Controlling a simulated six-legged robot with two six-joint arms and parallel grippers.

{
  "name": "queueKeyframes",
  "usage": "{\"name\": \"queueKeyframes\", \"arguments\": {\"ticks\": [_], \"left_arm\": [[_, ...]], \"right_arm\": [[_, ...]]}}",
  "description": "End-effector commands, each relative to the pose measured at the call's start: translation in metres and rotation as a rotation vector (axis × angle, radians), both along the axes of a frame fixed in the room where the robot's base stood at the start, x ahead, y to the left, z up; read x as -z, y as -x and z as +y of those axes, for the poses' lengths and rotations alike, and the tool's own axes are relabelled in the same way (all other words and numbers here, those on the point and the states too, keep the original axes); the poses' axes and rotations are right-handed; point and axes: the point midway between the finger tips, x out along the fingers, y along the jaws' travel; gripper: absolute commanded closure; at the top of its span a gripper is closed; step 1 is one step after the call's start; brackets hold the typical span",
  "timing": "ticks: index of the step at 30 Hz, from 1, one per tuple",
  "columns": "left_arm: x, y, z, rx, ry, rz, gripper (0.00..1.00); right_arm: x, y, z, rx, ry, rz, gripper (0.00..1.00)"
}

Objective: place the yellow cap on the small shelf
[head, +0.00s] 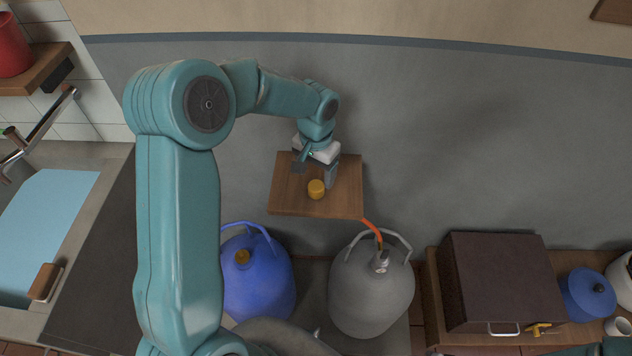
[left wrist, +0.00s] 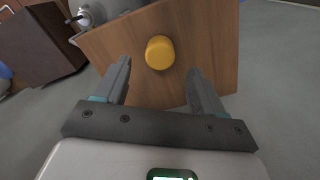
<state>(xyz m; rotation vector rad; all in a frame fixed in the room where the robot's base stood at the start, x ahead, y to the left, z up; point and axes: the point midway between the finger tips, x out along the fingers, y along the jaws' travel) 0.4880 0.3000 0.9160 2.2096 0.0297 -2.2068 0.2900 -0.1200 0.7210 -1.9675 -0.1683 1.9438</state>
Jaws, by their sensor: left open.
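The yellow cap (head: 316,189) rests on the small wooden shelf (head: 285,200), near the middle of its front half. The left wrist view also shows the cap (left wrist: 160,53) on the shelf board (left wrist: 215,50). My left gripper (head: 316,178) is open over the shelf. In the left wrist view its two fingers (left wrist: 160,85) point toward the cap, one to each side, and the cap appears just beyond the fingertips. Nothing is between the fingers. My right gripper is not in view.
Below the shelf stand a blue jug (head: 258,285) and a grey gas cylinder (head: 370,295) with an orange hose (head: 371,231). A dark brown box (head: 495,280) and a blue pot (head: 586,295) stand at right. A sink and tap (head: 45,120) are at left. The wall right of the shelf is clear.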

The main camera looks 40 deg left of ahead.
Motion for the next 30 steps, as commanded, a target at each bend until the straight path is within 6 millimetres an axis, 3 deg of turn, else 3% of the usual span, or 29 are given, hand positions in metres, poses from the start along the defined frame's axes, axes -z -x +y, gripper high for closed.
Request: {"name": "queueKeyframes", "arguments": {"ticks": [3, 10, 30], "left_arm": [[-0.029, -0.001, 0.000, 0.001, -0.001, -0.005, 0.31], [-0.062, 0.000, 0.000, 0.001, 0.000, -0.001, 0.31], [-0.067, 0.000, 0.000, 0.001, 0.000, 0.001, 0.31]], "right_arm": [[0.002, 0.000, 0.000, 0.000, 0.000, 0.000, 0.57], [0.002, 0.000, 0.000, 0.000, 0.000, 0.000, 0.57], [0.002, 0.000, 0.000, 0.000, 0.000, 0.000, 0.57]]}}
